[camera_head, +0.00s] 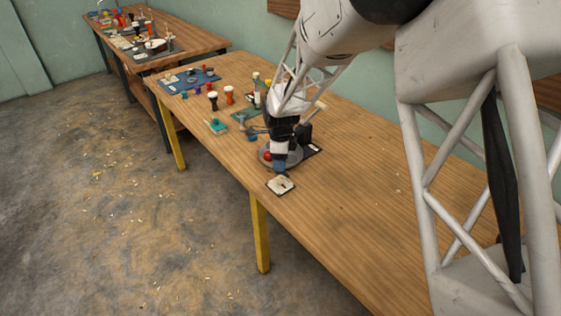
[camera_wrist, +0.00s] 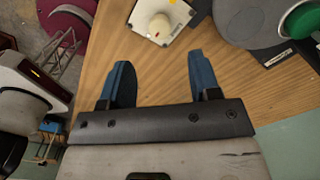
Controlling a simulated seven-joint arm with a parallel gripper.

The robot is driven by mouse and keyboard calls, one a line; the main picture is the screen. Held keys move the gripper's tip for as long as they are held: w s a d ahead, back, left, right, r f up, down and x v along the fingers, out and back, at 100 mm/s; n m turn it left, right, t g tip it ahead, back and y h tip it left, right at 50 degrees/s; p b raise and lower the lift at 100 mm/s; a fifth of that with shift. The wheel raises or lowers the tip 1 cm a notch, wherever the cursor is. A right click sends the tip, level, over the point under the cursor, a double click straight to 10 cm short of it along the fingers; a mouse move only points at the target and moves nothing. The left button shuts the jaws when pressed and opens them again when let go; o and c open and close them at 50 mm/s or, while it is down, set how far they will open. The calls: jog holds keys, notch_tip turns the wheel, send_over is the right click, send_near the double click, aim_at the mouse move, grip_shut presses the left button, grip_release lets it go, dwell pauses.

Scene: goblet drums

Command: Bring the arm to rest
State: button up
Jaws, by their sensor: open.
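My gripper (camera_head: 281,168) is low over the wooden table (camera_head: 350,190) in the head view, at a grey round plate and just behind a small pale square card (camera_head: 281,185). In the wrist view my gripper (camera_wrist: 161,65) has two blue fingers spread wide apart, with only bare table between them. A pale square piece with a round knob (camera_wrist: 160,22) lies beyond the fingertips. My arm is reached out over the table, and it hides part of the plate.
A teal item (camera_head: 216,126), goblet drums (camera_head: 213,100) and a blue mat (camera_head: 178,84) stand farther back. A second cluttered table (camera_head: 195,42) is beyond. The near right tabletop is clear.

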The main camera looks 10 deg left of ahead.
dwell(0.3)
jog(key=s+d+r+n+t, duration=0.1)
jog(key=s+d+r+n, duration=0.8)
jog(key=s+d+r, duration=0.9)
jog(key=s+d+r+n, duration=0.1)
jog(key=s+d+n, duration=0.1)
jog(key=s, duration=0.5)
jog(key=s+d+r+n+t, duration=0.1)
jog(key=s+d+r+n, duration=0.1)
jog(key=s, duration=0.4)
jog(key=s+d+r+n, duration=0.2)
jog(key=s+d+n, duration=0.2)
jog(key=s, duration=0.3)
jog(key=shift+s+n+t, duration=0.3)
jog(key=shift+n, duration=0.2)
